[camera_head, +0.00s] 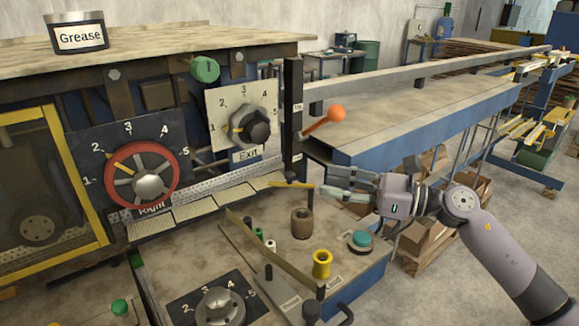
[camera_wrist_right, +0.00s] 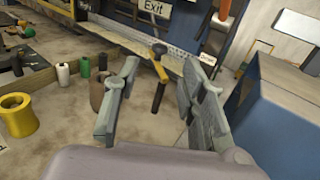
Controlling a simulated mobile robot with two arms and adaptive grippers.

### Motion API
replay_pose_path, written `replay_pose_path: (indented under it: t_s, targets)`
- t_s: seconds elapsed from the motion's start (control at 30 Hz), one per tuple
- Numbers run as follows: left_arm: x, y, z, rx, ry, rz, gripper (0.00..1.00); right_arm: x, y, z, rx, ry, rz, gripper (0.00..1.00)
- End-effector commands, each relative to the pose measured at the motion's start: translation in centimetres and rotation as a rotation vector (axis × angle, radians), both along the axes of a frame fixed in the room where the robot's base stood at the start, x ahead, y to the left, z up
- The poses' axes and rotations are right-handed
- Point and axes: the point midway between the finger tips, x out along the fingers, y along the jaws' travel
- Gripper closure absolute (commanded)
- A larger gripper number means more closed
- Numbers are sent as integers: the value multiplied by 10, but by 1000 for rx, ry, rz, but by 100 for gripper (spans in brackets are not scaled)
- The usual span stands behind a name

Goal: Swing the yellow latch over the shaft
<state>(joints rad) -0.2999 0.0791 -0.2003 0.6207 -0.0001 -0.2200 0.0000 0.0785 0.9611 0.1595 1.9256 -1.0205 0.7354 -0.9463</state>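The yellow latch (camera_head: 301,185) is a short bar near the machine's edge, left of my right gripper. In the right wrist view the yellow latch (camera_wrist_right: 161,69) has a black knob (camera_wrist_right: 158,48) at its far end. Its near end meets the top of a dark upright post (camera_wrist_right: 158,97). I cannot tell which part is the shaft. My right gripper (camera_head: 338,184) is open and empty, pointing left towards the latch. In the right wrist view its fingers (camera_wrist_right: 158,77) appear on either side of the latch and post, with no visible contact. My left gripper is not in view.
A brown roll (camera_head: 302,224), a yellow spool (camera_head: 321,264) and a teal button (camera_head: 361,240) are on the bench near the gripper. An orange-knobbed lever (camera_head: 327,120) rises behind it. The blue conveyor (camera_head: 400,133) edge is close behind the right gripper.

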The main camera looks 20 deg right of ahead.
Motion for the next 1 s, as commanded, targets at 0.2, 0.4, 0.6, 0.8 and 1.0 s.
replay_pose_path:
  t_s: [0.2,0.4,0.6,0.8,1.0]
  targets:
    - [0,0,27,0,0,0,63,29,34,8,4,-3,2,62]
    - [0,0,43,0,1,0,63,53,60,5,5,0,0,62]
    - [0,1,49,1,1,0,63,64,73,2,2,1,0,62]
    - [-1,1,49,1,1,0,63,66,76,0,2,1,0,62]
    - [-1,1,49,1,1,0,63,66,76,0,2,1,0,67]
